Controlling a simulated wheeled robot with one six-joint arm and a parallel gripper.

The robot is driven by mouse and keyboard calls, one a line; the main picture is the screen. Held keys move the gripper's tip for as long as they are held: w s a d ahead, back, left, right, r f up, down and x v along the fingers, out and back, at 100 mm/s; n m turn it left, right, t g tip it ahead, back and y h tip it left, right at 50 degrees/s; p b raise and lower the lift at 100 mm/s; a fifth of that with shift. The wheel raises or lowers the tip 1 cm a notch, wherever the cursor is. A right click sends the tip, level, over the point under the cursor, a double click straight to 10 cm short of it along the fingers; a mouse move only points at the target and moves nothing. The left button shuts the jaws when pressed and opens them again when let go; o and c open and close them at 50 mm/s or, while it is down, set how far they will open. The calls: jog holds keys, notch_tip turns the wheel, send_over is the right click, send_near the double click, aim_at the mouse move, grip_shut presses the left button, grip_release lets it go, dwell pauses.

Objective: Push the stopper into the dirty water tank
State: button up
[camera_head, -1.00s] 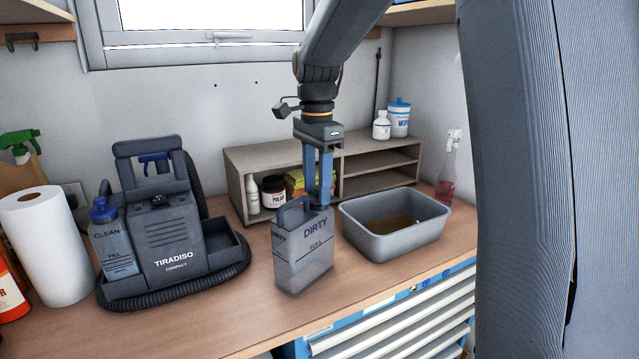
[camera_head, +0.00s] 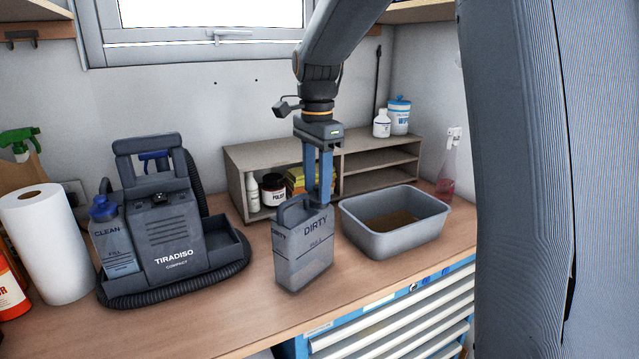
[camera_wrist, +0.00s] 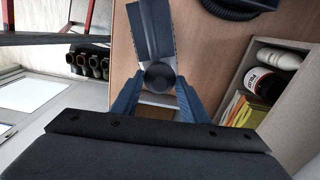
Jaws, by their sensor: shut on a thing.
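The grey dirty water tank (camera_head: 302,258), marked DIRTY, stands upright on the bench between the TIRADISO machine and the grey tub. My gripper (camera_head: 319,203) points straight down over the right part of the tank's top, beside its handle. In the wrist view, the fingers (camera_wrist: 159,88) are shut on the round dark stopper (camera_wrist: 160,76), which is at the tank's top opening beside the dark handle (camera_wrist: 150,30). I cannot tell how deep the stopper sits.
The TIRADISO machine (camera_head: 172,240) with its hose and clean bottle (camera_head: 112,238) stands to the left. A grey tub (camera_head: 392,241) with brown liquid stands close on the right. A wooden shelf (camera_head: 240,165) is behind. The bench front (camera_head: 220,325) is clear.

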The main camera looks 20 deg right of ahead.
dwell(0.4)
jog(key=o, duration=1.7)
jog(key=shift+r, duration=3)
jog(key=shift+c, duration=0.4)
grip_shut()
jog(key=shift+f, duration=0.1)
